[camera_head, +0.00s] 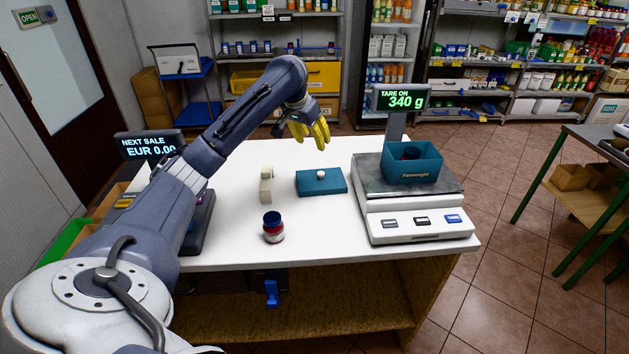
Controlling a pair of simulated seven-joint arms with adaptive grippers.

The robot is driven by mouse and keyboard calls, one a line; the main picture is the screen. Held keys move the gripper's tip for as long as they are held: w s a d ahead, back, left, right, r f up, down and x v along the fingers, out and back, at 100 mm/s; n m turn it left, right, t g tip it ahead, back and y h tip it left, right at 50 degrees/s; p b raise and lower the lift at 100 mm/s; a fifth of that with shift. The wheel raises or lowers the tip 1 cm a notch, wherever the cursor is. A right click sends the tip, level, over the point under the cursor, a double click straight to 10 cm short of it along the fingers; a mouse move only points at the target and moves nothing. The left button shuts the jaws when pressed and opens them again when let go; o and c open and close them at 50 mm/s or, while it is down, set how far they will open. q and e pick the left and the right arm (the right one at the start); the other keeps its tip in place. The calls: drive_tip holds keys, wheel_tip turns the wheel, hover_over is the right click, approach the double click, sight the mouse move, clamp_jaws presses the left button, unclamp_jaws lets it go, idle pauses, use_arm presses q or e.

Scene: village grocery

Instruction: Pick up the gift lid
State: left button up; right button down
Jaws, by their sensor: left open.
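The gift lid (318,184) looks like a flat teal box lid with a round white knob on top. It lies on the white counter, left of the scale. My left gripper (322,139), with yellow fingers, is open and empty above the counter, behind and above the lid and apart from it. A teal open box (413,165) stands on the scale pan with a dark round item inside. My right gripper does not show.
A scale (418,221) reading 340 g fills the counter's right side. A small jar (273,232) and a cream upright object (266,186) stand left of the lid. A register (197,222) is at the left. The counter (330,232) is clear in front of the lid.

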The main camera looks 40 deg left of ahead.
use_arm(q)
drive_tip(key=a, duration=0.1)
approach(321, 173)
drive_tip(key=x, duration=0.4)
drive_tip(key=shift+w+a+f, duration=0.3)
drive_tip(key=shift+w+a, duration=0.05)
drive_tip(key=shift+a, duration=0.05)
drive_tip(key=shift+d+x, duration=0.2)
drive_tip(key=shift+x, duration=0.8)
drive_tip(key=shift+d+x, duration=0.15)
drive_tip(key=shift+x, duration=1.65)
drive_tip(key=shift+s+f, duration=0.1)
drive_tip(key=shift+s, duration=0.05)
clamp_jaws()
